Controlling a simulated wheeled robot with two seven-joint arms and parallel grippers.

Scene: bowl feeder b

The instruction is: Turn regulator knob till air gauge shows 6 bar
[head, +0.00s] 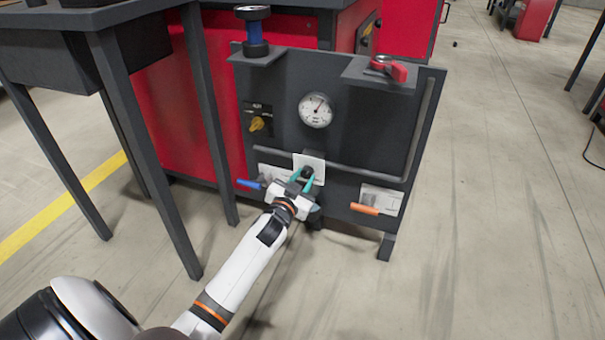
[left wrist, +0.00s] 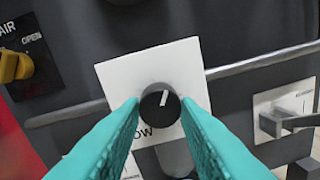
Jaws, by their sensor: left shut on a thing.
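The regulator knob (left wrist: 161,104) is black with a white pointer line and sits on a white plate (left wrist: 121,79). In the left wrist view the line points up and slightly right. My left gripper (left wrist: 160,108) has teal fingers, shut on the knob from both sides. In the head view the left gripper (head: 307,178) reaches the knob (head: 307,171) low on the dark panel (head: 350,110). The air gauge (head: 316,110) is round and white, above the knob. Its needle points up and slightly right, but its numbers are too small to read. My right gripper is not in view.
A yellow valve knob (head: 257,124) is left of the gauge. A blue handle (head: 250,184) and an orange handle (head: 364,209) flank the gripper. A grey pipe (head: 350,171) crosses the panel. A dark table leg (head: 150,150) stands left of the arm.

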